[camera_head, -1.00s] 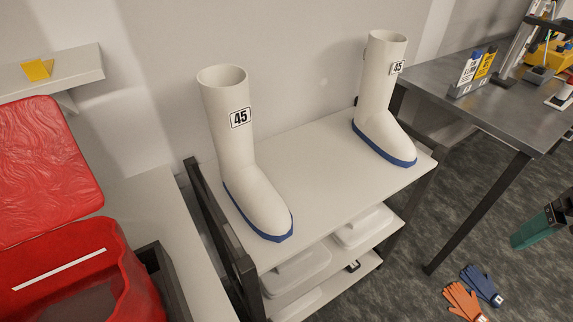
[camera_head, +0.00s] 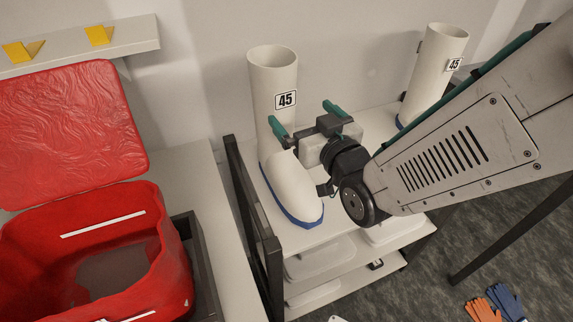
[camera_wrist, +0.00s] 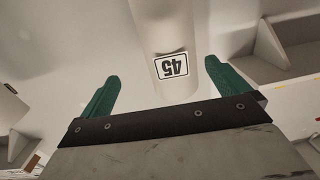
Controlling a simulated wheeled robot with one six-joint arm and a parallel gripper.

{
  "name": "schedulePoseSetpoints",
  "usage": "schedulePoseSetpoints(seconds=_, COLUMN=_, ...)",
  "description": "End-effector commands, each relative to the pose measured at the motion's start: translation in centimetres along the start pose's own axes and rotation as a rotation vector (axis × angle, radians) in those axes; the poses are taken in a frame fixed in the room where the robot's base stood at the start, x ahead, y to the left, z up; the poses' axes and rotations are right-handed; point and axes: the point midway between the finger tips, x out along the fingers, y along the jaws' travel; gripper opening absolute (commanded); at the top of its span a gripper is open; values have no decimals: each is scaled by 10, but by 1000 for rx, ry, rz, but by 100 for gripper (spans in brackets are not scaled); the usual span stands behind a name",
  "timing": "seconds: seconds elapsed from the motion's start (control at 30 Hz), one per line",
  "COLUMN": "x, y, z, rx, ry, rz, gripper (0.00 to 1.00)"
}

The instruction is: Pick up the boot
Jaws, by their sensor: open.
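Two white boots with blue soles and "45" labels stand upright on a white shelf cart (camera_head: 385,125). The left boot (camera_head: 272,72) is nearest my gripper (camera_head: 305,115). My gripper has green fingers spread apart, with nothing between them that I can see, and is in front of the left boot's shaft, above its toe. In the wrist view the left boot's shaft and label (camera_wrist: 172,66) show between and beyond the gripper's fingertips (camera_wrist: 160,70). The right boot (camera_head: 437,65) stands farther right, its lower part hidden by my arm.
An open red bin (camera_head: 165,215) with its red lid raised (camera_head: 70,130) stands left of the cart. The cart's dark side frame (camera_head: 243,190) rises beside the left boot. Orange and blue gloves (camera_head: 482,310) lie on the floor at lower right.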

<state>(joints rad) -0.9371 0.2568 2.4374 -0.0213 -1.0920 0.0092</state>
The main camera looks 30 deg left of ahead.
Motion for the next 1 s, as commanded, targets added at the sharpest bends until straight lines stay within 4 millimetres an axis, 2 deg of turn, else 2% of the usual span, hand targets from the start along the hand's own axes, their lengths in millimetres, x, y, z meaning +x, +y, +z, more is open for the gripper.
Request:
schedulePoseSetpoints(seconds=0.1, x=7, y=-11, z=0, rx=0, ry=29, rz=-19, gripper=100)
schedulePoseSetpoints(seconds=0.37, x=36, y=-13, z=-1, rx=0, ry=33, rz=-19, gripper=100)
schedulePoseSetpoints(seconds=0.6, x=71, y=-16, z=0, rx=0, ry=32, rz=-18, gripper=100)
schedulePoseSetpoints(seconds=0.73, x=80, y=-16, z=-1, rx=0, ry=32, rz=-18, gripper=100)
schedulePoseSetpoints(seconds=0.93, x=80, y=-15, z=-1, rx=0, ry=31, rz=-18, gripper=100)
schedulePoseSetpoints(seconds=0.97, x=80, y=-15, z=-1, rx=0, ry=31, rz=-18, gripper=97)
schedulePoseSetpoints(seconds=1.0, x=80, y=-15, z=-1, rx=0, ry=32, rz=-18, gripper=86)
